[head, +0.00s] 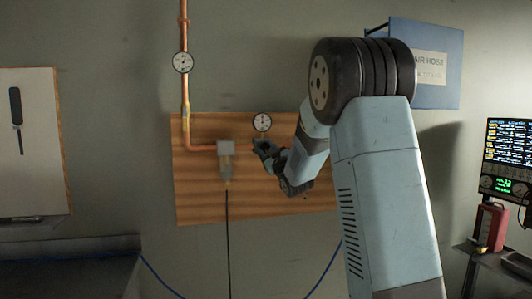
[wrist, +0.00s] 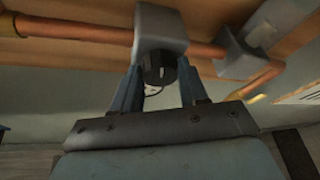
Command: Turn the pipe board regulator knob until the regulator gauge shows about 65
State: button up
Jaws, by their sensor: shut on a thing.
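The wooden pipe board (head: 200,200) hangs on the wall in the head view, with a copper pipe running into it. The regulator gauge (head: 262,122) is a small white dial at its upper middle; its needle is too small to read. My gripper (head: 262,147) is at the board just below that gauge and hides the regulator there. In the wrist view, my gripper (wrist: 160,88) has its two blue fingers around the dark round regulator knob (wrist: 157,68), shut on it. The knob sticks out of the grey regulator body (wrist: 160,28) on the copper pipe.
A grey block with a filter (head: 226,150) sits left of my gripper on the board. Another gauge (head: 183,62) is on the upright pipe. A blue air hose panel (head: 440,70) and a screen (head: 508,150) are at the right. My arm covers the board's right side.

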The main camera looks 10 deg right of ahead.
jog(key=shift+n+g+y, duration=0.3)
jog(key=shift+n, duration=0.5)
jog(key=shift+a, duration=0.1)
jog(key=o, duration=1)
jog(key=shift+o, duration=0.2)
jog(key=v, duration=1.4)
jog(key=shift+w, duration=0.15)
